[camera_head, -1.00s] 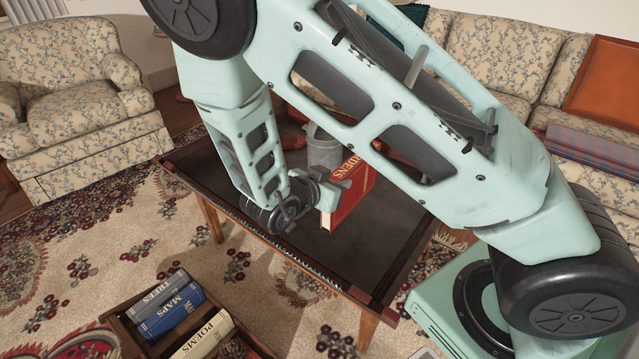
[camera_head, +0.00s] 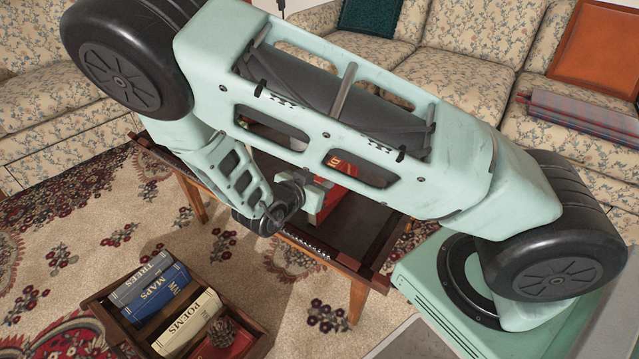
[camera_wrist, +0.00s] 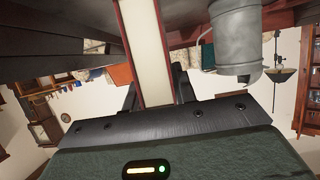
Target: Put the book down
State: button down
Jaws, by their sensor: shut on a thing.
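The red book (camera_head: 330,204) is in my gripper (camera_head: 314,196), over the near part of the dark table (camera_head: 345,238). My arm hides much of the book in the head view. In the wrist view the pale page edge of the book (camera_wrist: 148,48) shows between its red covers, and my gripper (camera_wrist: 155,94) is shut on it. I cannot tell whether the book touches the tabletop.
A grey metal can (camera_wrist: 233,40) is beside the book in the wrist view. A wooden crate (camera_head: 262,343) on the rug at lower left holds several books and a pine cone (camera_head: 220,333). Floral sofas (camera_head: 465,68) stand behind the table.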

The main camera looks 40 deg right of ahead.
jog(key=shift+r, duration=0.1)
jog(key=c, duration=1.1)
grip_release()
